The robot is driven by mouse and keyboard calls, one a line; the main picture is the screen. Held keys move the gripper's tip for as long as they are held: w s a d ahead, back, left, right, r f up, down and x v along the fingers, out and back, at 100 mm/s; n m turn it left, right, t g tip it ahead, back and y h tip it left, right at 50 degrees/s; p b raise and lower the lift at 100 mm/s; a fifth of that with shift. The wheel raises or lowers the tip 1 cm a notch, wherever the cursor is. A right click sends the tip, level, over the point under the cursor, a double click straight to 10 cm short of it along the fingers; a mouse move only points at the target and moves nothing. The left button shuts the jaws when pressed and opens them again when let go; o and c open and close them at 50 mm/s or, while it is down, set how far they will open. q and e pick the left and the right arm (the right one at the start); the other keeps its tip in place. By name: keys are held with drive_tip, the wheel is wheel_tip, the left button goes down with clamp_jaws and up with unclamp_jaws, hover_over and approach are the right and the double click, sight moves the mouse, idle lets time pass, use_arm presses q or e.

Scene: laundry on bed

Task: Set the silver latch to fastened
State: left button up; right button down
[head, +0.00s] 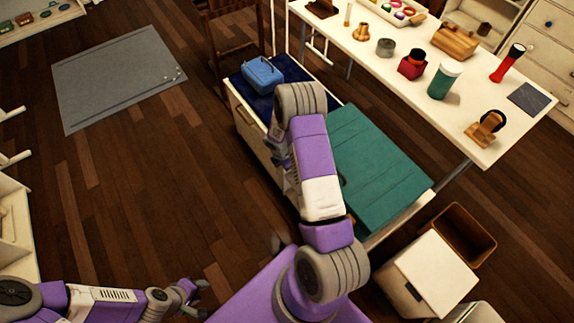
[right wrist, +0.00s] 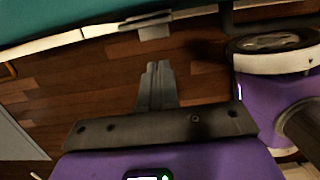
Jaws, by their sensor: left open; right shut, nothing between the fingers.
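A small silver metal piece, which looks like the latch (right wrist: 150,25), sits on the white front edge of the chest below the teal lid (right wrist: 60,25) in the right wrist view. I cannot tell whether it is fastened. In the head view my right arm hides it. My right gripper (right wrist: 157,72) is shut and empty, with its fingertips pointing toward the silver piece and apart from it in the picture. My left gripper (head: 192,297) is open and empty at the lower left of the head view, over the floor. The teal lid (head: 375,165) lies flat on the chest.
A blue basket (head: 262,75) stands on the chest's dark blue end. A white table (head: 400,75) with several small items is behind. A white box (head: 430,272) and a brown bin (head: 460,235) stand at the right.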

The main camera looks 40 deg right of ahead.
drive_tip(key=shift+r, duration=0.15)
drive_tip(key=w+a+r+p, duration=0.1)
drive_tip(key=a+r, duration=0.3)
drive_tip(key=a, duration=0.9)
drive_tip(key=shift+w, duration=0.55)
drive_tip(key=s+a+m+t+y+p, duration=0.1)
drive_tip(key=s+a+m+y+p, duration=0.2)
drive_tip(key=s+a+m, duration=1.3)
drive_tip(key=a+m+y, duration=0.2)
drive_tip(key=m+y, duration=0.1)
